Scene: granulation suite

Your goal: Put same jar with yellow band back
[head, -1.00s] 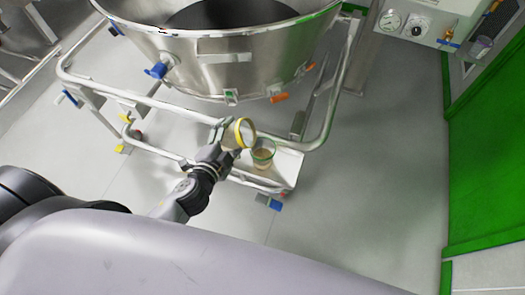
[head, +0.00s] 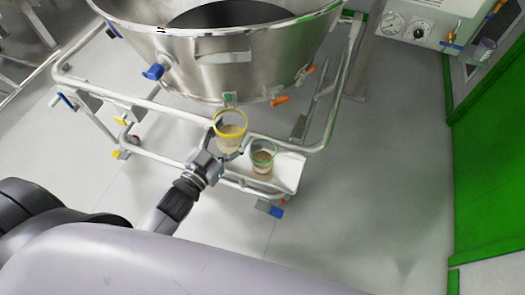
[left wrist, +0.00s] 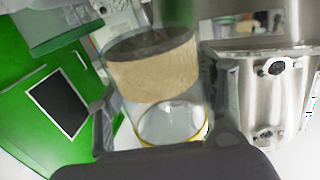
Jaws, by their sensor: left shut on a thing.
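The clear jar with the yellow band (head: 230,137) holds beige powder and now stands nearly upright, its open mouth facing up toward the head camera. My left gripper (head: 226,154) is shut on this jar from the near side. In the left wrist view the jar (left wrist: 152,70) fills the middle, with the powder in it and the yellow rim low in the picture. A similar jar with a green band (head: 263,158) stands on the white shelf (head: 287,172), just right of the held jar. Whether the held jar touches the shelf cannot be told. My right gripper is not in view.
A large steel vessel (head: 225,72) on a tubular frame (head: 150,100) stands close behind the jars. An orange handle (head: 280,100) and a blue-handled valve (head: 153,72) stick out from it. A green wall panel (head: 490,150) is at the right. The floor between is clear.

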